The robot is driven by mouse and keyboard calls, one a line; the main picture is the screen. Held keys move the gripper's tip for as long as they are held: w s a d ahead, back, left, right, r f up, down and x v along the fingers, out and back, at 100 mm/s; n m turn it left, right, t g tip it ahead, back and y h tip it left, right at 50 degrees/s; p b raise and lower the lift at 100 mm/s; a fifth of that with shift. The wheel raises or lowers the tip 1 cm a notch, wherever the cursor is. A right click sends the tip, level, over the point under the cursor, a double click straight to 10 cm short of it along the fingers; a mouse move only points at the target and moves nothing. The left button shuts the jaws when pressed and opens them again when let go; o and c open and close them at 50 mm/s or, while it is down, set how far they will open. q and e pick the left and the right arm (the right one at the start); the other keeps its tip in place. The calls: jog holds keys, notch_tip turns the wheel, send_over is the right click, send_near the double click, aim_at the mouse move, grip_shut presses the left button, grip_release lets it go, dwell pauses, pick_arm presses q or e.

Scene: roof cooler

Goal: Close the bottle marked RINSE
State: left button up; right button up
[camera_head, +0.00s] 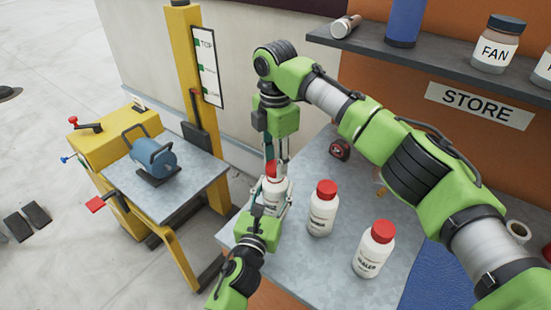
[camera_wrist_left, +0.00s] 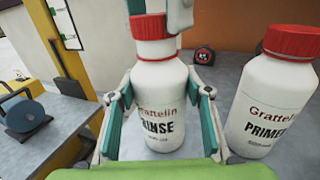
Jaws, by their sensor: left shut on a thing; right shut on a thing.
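The RINSE bottle (camera_head: 275,198), white with black lettering, stands upright on the grey bench, also seen in the left wrist view (camera_wrist_left: 158,108). My left gripper (camera_head: 271,196) is shut around its body, one finger on each side. My right gripper (camera_head: 277,163) reaches down from above and is shut on this cap. One of its fingers covers the cap's top right in the left wrist view.
The PRIMER bottle (camera_wrist_left: 265,105) stands close to the right, red-capped, with the SEALER bottle (camera_head: 371,258) beyond it. A tape measure (camera_head: 340,149) lies farther back. A shelf (camera_head: 425,60) with jars overhangs the bench; a yellow stand with a blue device (camera_head: 152,157) is left.

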jog(key=shift+f, duration=0.55)
dwell(0.4)
